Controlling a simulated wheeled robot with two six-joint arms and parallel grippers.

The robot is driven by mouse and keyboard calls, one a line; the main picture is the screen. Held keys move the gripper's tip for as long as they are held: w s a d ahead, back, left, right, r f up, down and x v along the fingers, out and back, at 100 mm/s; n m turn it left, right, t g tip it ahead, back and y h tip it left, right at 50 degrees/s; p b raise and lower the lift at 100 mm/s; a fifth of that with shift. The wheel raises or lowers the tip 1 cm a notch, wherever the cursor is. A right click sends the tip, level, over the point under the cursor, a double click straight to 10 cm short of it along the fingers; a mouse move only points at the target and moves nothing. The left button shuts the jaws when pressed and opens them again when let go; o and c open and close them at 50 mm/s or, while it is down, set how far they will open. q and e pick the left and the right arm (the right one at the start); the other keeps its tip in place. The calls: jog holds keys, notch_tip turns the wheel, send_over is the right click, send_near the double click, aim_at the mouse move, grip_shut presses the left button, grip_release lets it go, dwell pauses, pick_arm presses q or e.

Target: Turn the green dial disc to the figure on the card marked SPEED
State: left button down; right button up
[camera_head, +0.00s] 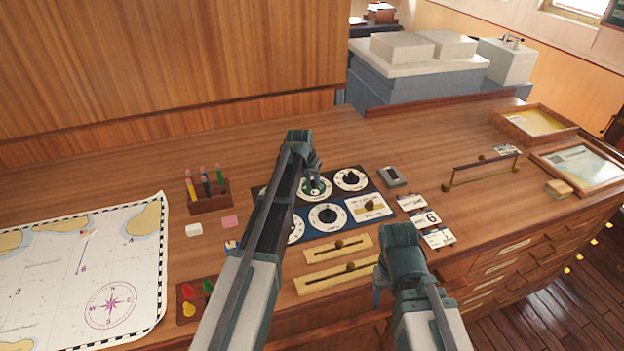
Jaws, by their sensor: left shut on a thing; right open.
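The green dial disc (326,192) is a round white-faced dial with a green centre, in the top row of the blue dial panel (299,218). My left gripper (313,182) reaches down over it and is shut on its central knob, which is mostly hidden by the fingers. The arm covers the panel's left part. Three white cards lie right of the panel: a top card (410,202), a middle card (427,218) that seems to show a 6, and a lower card (438,238). Their words are too small to read. My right gripper (379,290) is open and empty near the desk's front edge.
Other black-knobbed dials (351,180) (327,216) sit close around. Two wooden sliders (338,247) (337,277) lie in front of the panel. A pencil rack (209,198) and a chart (90,270) are left; a brass rail (482,169) stands right.

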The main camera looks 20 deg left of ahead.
pick_arm(q)
jog(key=shift+d+n+y, duration=0.15)
jog(key=shift+n+y, duration=0.45)
jog(key=shift+n, duration=1.4)
jog(key=c, duration=0.7)
grip_release()
jog(key=shift+o, duration=0.2)
pick_arm(e)
jog(key=shift+r, duration=0.1)
pick_arm(q)
jog(key=p+v, duration=1.2)
jog(key=v, duration=0.1)
jog(key=shift+s+d+r+p, duration=0.15)
jog(key=shift+r+p, duration=0.2)
jog(key=shift+p, duration=0.05)
pick_arm(e)
notch_tip(320, 180, up, 13)
jog(key=shift+f, duration=0.2)
